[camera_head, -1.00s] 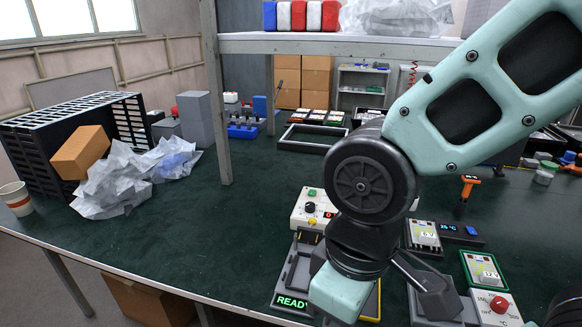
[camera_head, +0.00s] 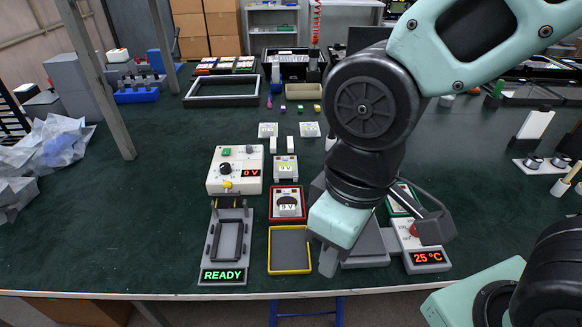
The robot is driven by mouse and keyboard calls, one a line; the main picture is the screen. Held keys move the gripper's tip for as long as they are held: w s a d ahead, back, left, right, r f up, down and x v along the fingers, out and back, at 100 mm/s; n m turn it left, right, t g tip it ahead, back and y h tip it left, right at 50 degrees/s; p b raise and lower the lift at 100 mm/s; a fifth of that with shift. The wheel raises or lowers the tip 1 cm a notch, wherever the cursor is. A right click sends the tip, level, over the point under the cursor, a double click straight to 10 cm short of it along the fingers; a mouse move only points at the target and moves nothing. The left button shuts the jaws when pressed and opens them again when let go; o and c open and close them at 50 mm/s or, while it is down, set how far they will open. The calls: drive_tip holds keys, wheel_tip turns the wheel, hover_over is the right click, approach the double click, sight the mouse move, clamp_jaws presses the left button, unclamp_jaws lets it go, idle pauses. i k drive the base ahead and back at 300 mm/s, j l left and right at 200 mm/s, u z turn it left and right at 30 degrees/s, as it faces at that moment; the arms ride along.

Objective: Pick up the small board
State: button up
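Several light board-like pieces stand left of my arm. One pale piece with a label (camera_head: 285,167) lies at the middle. Another pale piece with a dark round part and a label sits in a red-rimmed tray (camera_head: 287,189). Two flat pale pieces, one on the left (camera_head: 268,130) and one on the right (camera_head: 310,130), lie farther back. I cannot tell which is the small board. My gripper (camera_head: 329,262) points down just right of an empty yellow-rimmed tray (camera_head: 290,268). Only one grey finger shows clearly, and nothing is visibly held.
A grey fixture with a green READY display (camera_head: 223,275) stands left of the yellow-rimmed tray. A white control box reading 0 V (camera_head: 232,189) is behind it. A unit showing 25 °C (camera_head: 428,262) is right of my gripper.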

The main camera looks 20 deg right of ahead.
sight(285, 164)
drive_tip(key=z, duration=2.4)
drive_tip(key=j+u, duration=0.15)
drive_tip(key=u, duration=2.15)
drive_tip(key=i+j, duration=0.15)
drive_tip(key=j, duration=0.25)
drive_tip(key=i+j, duration=0.1)
drive_tip(key=j, duration=0.25)
drive_tip(key=i+j, duration=0.15)
drive_tip(key=j, duration=0.25)
drive_tip(key=i+j+u, duration=0.1)
drive_tip(key=j, duration=0.25)
